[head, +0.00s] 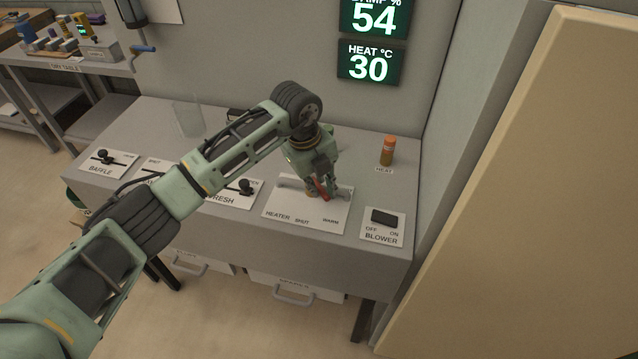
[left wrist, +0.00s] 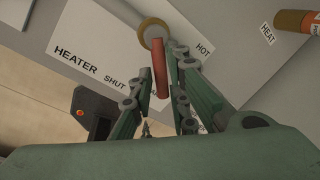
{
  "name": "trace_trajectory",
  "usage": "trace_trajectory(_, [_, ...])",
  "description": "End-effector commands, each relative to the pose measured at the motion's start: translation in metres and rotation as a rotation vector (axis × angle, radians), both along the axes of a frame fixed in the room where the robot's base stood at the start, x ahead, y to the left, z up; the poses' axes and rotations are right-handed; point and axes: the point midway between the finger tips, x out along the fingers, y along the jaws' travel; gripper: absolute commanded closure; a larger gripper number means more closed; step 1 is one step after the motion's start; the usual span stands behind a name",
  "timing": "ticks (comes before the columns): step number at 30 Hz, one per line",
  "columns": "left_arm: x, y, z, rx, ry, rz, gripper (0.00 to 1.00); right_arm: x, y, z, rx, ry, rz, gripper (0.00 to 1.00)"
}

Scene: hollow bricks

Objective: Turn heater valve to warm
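The heater valve has a red handle (head: 322,188) on a brass hub, on a white plate (head: 290,203) marked HEATER, SHUT and WARM. In the left wrist view the red handle (left wrist: 160,70) runs down from the brass hub (left wrist: 153,32), between the words SHUT and HOT; WARM is mostly hidden there. My left gripper (head: 318,190) is down at the valve. Its fingers (left wrist: 161,62) stand close on both sides of the handle and look closed on it, though contact is partly hidden. My right gripper is not in view.
The HEAT display (head: 370,63) reads 30. A tan panel (head: 520,200) stands at the right.

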Motion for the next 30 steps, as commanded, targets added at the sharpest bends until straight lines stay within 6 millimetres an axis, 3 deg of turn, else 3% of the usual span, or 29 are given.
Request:
trace_trajectory(4, [0.000, 0.000, 0.000, 0.000, 0.001, -0.001, 0.70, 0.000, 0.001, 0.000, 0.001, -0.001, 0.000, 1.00])
trace_trajectory(16, [-0.001, 0.000, 0.008, -0.003, -0.001, -0.003, 0.70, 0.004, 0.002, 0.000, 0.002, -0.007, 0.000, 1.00])
trace_trajectory(30, [-0.010, 0.016, 0.097, -0.001, -0.002, -0.002, 0.70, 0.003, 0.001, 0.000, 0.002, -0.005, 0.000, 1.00])
